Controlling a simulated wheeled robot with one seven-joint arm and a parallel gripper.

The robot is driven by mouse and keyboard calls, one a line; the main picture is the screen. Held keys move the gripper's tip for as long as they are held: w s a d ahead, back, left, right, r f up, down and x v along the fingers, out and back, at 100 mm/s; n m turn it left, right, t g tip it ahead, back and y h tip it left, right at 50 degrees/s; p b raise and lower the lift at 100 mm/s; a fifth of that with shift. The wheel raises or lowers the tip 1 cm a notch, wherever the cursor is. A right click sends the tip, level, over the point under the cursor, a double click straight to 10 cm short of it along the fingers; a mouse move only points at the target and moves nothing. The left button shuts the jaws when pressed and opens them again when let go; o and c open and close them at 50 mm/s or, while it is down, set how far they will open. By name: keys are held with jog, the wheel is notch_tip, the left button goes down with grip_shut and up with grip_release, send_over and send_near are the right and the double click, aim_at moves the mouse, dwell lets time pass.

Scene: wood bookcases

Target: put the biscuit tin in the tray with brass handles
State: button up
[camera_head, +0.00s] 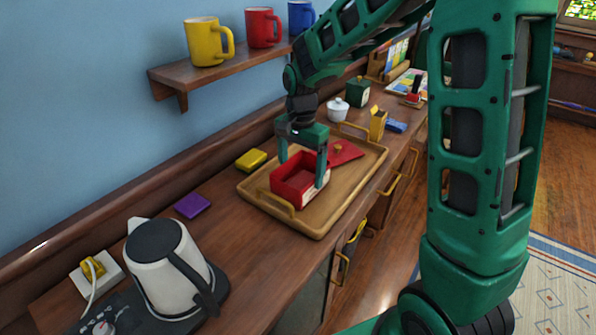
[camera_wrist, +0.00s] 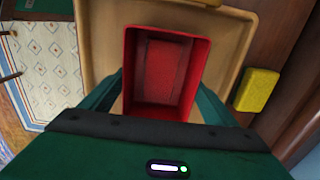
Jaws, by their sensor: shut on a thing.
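The biscuit tin (camera_head: 292,185) is a red, open-topped box with a pale label on its side. It also shows in the wrist view (camera_wrist: 165,108), where its inside looks empty. My gripper (camera_head: 303,172) points down and is shut on the tin, one finger on each side. The tin is in or just above the wooden tray with brass handles (camera_head: 334,204); I cannot tell whether it touches the tray floor. The tray also shows in the wrist view (camera_wrist: 97,45). A red lid (camera_head: 344,153) with a small knob lies in the tray behind the tin.
A kettle (camera_head: 168,268) stands at the near left. A yellow sponge-like block (camera_head: 251,160) and a purple one (camera_head: 192,205) lie left of the tray. A yellow box (camera_head: 377,124), white jar (camera_head: 338,109) and green canister (camera_head: 357,92) stand behind it. Mugs sit on the shelf (camera_head: 215,70) above.

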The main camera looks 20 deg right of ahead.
jog(key=shift+f, duration=0.15)
jog(key=o, duration=1.3)
notch_tip(320, 180, up, 12)
jog(key=s+d+f+n, duration=0.1)
jog(key=s+d, duration=0.4)
jog(key=s, duration=0.5)
jog(key=s+d+f+n, duration=0.2)
jog(key=s+d, duration=0.4)
jog(key=s, duration=0.4)
jog(key=s+d+f+n, duration=0.1)
jog(key=s+d, duration=0.5)
jog(key=s, duration=0.4)
jog(key=shift+s+f+n, duration=0.15)
jog(key=shift+s+n, duration=0.15)
jog(key=shift+n, duration=0.1)
